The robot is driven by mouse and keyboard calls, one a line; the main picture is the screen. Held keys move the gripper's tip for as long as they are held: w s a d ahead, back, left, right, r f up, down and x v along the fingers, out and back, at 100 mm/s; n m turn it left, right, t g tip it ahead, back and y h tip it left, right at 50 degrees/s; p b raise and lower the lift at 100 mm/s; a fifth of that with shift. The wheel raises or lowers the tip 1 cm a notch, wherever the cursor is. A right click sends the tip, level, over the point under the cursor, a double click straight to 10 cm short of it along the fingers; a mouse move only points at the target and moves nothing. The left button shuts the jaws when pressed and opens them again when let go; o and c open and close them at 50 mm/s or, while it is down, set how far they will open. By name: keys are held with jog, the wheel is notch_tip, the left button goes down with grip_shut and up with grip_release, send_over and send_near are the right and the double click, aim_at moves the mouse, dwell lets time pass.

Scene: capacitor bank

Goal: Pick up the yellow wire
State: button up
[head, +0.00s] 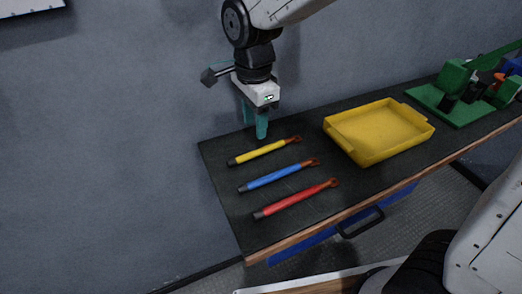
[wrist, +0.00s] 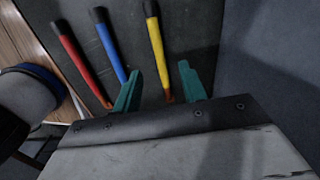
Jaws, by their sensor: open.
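The yellow wire (head: 259,152) lies on the dark table top, the farthest back of three wires, with a black end at left and a copper-coloured lug at right. My gripper (head: 256,126) is above the table just behind the yellow wire, pointing down, its teal fingers apart and empty. In the wrist view, the yellow wire (wrist: 156,48) runs away from between the open fingers (wrist: 160,82), with its lug end partly hidden by the gripper body. The wire appears to lie below the fingers; I cannot tell the exact height gap.
A blue wire (head: 277,177) and a red wire (head: 296,199) lie in front of the yellow one, roughly parallel. A yellow tray (head: 378,133) stands to the right. Green equipment (head: 455,94) is at the far right. The wall is close behind the table.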

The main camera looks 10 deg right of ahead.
aim_at(256, 151)
jog(key=shift+a+f, duration=0.25)
jog(key=shift+f, duration=0.25)
jog(key=f, duration=0.7)
jog(key=shift+s+d, duration=0.1)
jog(key=shift+d, duration=0.25)
grip_shut()
